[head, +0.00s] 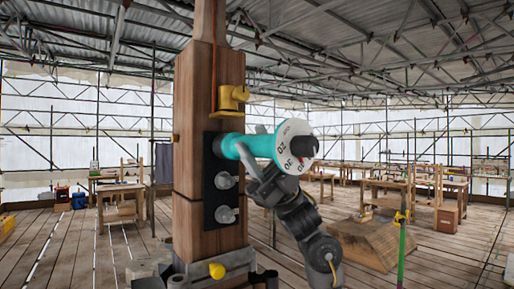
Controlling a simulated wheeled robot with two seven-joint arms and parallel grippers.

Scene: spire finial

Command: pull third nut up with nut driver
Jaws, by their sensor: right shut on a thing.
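A teal nut driver (258,147) with a white numbered dial and a dark end knob is held level against the wooden post. My right gripper (254,152) is shut around its teal body. The driver's left end meets the upper part of a black plate (209,176) on the post (190,110). Two grey nuts with washers show below it, an upper one (224,181) and a lower one (226,214). Whatever sits at the driver's tip is hidden by the driver. My left gripper is not in view.
A yellow bracket (230,100) juts from the post just above the driver. A yellow knob (217,270) sits at the post's base. Wooden benches (385,200) and a ramp-like wooden block (368,240) stand to the right. Open plank floor lies to the left.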

